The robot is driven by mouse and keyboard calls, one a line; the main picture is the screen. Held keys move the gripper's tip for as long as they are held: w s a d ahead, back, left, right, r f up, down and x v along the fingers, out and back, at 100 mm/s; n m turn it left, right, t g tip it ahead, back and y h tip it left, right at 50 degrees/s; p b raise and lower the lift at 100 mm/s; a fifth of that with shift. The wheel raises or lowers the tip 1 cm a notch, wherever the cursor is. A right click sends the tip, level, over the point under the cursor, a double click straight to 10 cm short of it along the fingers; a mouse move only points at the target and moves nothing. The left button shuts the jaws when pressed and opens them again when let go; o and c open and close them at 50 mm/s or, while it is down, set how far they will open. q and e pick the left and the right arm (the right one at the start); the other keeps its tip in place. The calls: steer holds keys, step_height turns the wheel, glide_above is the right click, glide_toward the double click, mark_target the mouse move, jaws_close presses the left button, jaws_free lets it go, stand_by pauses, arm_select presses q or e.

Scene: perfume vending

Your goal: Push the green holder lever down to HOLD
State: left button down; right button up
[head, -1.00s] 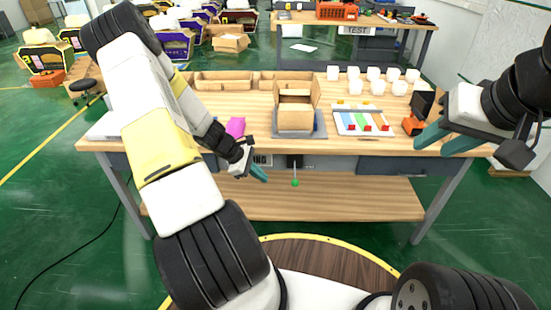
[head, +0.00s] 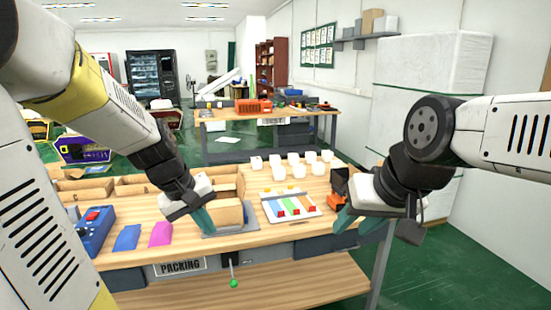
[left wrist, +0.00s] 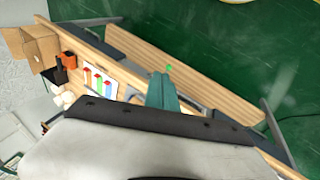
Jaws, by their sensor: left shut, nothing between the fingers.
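The green holder lever (head: 233,283) is a thin rod with a green ball knob. It hangs below a small black mount on the table's front, right of the PACKING sign (head: 180,267). No HOLD mark is legible. My left gripper (head: 206,222) is shut and empty. In the head view it shows above and left of the knob, in front of the open box, apart from the lever. In the left wrist view the knob (left wrist: 168,68) shows just beyond my left gripper's teal fingertips (left wrist: 160,78). My right gripper (head: 358,222) is open and empty at the table's right end.
An open cardboard box (head: 228,212) stands on a grey pad. Right of it are a board with coloured strips (head: 290,205) and several white cubes (head: 290,165). Pink and blue pieces and a blue device (head: 95,230) lie left. A lower shelf (head: 250,295) runs below the lever.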

arm_select(q)
steer(key=s+d+r+m+t, duration=0.2)
steer(key=s+r+m, duration=0.4)
steer(key=s+r, duration=0.45)
steer(key=w+a+f+n+g, duration=0.1)
steer(key=w+a+f, duration=0.1)
steer(key=w+f, duration=0.55)
steer(key=w+a+f+n+g, duration=0.1)
steer(key=w+f, duration=0.3)
steer(key=w, duration=0.7)
steer(key=w+a+f, duration=0.3)
steer(key=w+f, duration=0.4)
steer(key=f, duration=0.4)
steer(key=n+g, duration=0.1)
steer(key=n, duration=0.1)
glide_toward(232, 272)
step_height(232, 272, down, 6)
steer(key=s, duration=0.2)
steer(key=shift+d+f+y, duration=0.35)
steer(key=shift+d+y, duration=0.05)
steer(key=shift+d, duration=0.15)
steer(key=shift+f, duration=0.1)
